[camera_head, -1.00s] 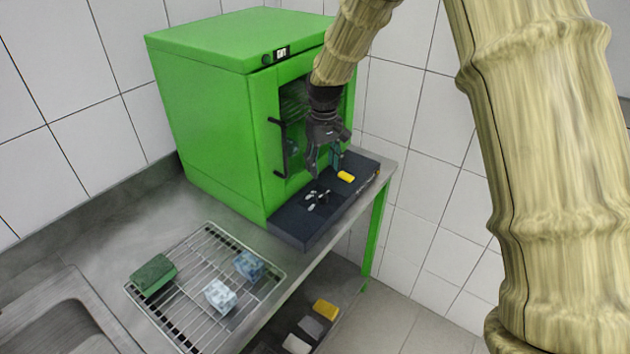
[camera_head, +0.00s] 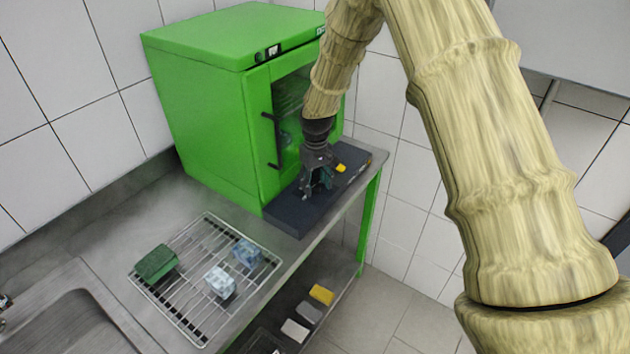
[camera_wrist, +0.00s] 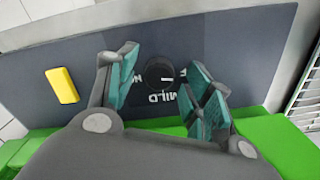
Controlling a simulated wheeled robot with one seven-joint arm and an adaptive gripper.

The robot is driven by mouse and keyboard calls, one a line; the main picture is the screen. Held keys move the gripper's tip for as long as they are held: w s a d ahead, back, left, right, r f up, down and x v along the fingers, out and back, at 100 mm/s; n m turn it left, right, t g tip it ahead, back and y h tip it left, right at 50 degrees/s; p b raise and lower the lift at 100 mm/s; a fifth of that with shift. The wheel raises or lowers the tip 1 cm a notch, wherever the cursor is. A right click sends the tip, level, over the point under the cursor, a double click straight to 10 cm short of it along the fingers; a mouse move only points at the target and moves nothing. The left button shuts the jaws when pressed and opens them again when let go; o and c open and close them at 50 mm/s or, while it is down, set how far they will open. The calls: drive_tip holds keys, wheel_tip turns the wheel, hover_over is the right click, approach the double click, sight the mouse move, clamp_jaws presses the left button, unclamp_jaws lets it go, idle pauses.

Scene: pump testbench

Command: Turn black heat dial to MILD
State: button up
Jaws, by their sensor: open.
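The black heat dial (camera_wrist: 158,72) is a round knob on a dark slab-like panel (camera_head: 288,212) in front of the green cabinet. In the wrist view a short white mark on it points right, away from the word MILD (camera_wrist: 168,98), which is printed just below the dial. Other white lettering beside the dial is partly hidden by the fingers. My gripper (camera_head: 318,190) is open and points down at the panel. In the wrist view its teal fingertips (camera_wrist: 160,62) stand on either side of the dial, apart from it. In the head view my gripper hides the dial.
A yellow block (camera_wrist: 62,85) sits on the panel to one side of my gripper. The green cabinet (camera_head: 205,110) with its black door handle rises behind. A wire rack (camera_head: 190,305) with a green sponge and pale cubes lies at the front left. A lower shelf holds small blocks.

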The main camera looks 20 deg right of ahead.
drive_tip(key=shift+s+r, duration=0.1)
drive_tip(key=shift+s, duration=0.1)
drive_tip(key=shift+w+f, duration=0.5)
drive_tip(key=shift+s+r, duration=0.2)
drive_tip(key=shift+r, duration=0.05)
drive_tip(key=c, duration=1)
